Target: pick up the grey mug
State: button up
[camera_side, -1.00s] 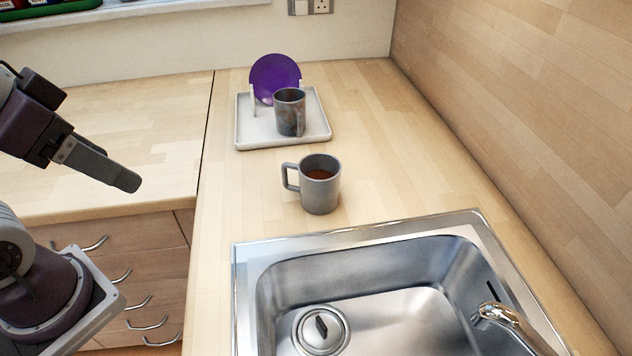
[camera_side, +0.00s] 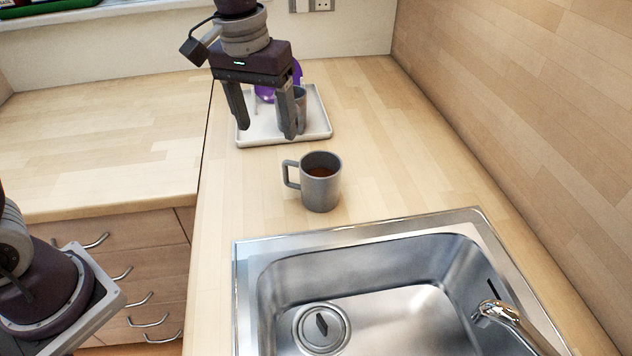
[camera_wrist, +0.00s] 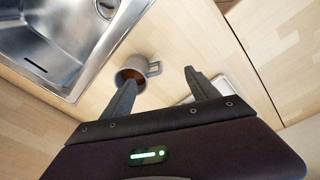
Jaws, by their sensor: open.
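A grey mug (camera_side: 321,188) with brown liquid in it stands upright on the wooden counter, just behind the sink, its handle to the left. It also shows in the wrist view (camera_wrist: 149,69), partly hidden by one finger. A second greyish, mottled mug (camera_side: 300,97) stands on the white tray, mostly hidden behind my finger. My gripper (camera_side: 264,134) is open and empty, pointing down, above the counter in front of the tray and behind and left of the grey mug. In the wrist view my gripper (camera_wrist: 163,82) has its fingers apart, with the mug beyond the left finger.
A white tray (camera_side: 318,125) at the back holds a purple plate (camera_side: 297,72) in a rack, partly hidden by my gripper. A steel sink (camera_side: 400,297) with a tap (camera_side: 497,312) lies in front of the mug. A wooden wall (camera_side: 530,110) bounds the right. The left counter is clear.

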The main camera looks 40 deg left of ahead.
jog(key=g, duration=0.1)
send_over(295, 184)
notch_tip(295, 184, down, 8)
jog(key=shift+n, duration=0.3)
notch_tip(295, 184, down, 7)
jog(key=shift+f, duration=0.2)
jog(key=shift+r, duration=0.1)
grip_shut()
